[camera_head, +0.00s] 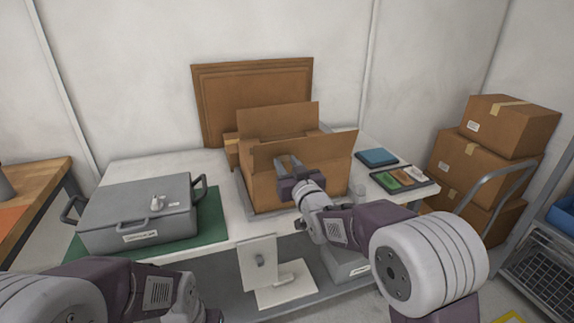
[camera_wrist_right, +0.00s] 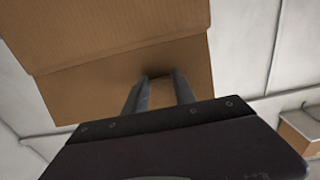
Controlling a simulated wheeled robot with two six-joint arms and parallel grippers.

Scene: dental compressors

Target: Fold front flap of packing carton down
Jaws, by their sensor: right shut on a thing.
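The open packing carton (camera_head: 263,192) stands on the white table, in a shallow grey tray. Its front flap (camera_head: 325,147) stands up, tilted, along the near side, and its back flap (camera_head: 280,120) rises behind. My right gripper (camera_head: 288,163) is at the near side of the carton, shut on the front flap. In the right wrist view my right gripper's fingers (camera_wrist_right: 160,84) reach onto the brown cardboard (camera_wrist_right: 120,65), and their tips are partly hidden by it. My left arm enters at the bottom left of the head view, but its gripper's fingers do not show.
A grey case (camera_head: 140,215) lies on a green mat at the left. Flat cardboard (camera_head: 222,100) leans on the wall behind. A dark tray with cards (camera_head: 402,179) and a blue item (camera_head: 377,157) lie at the right. Stacked boxes (camera_head: 480,160) stand on a trolley beyond.

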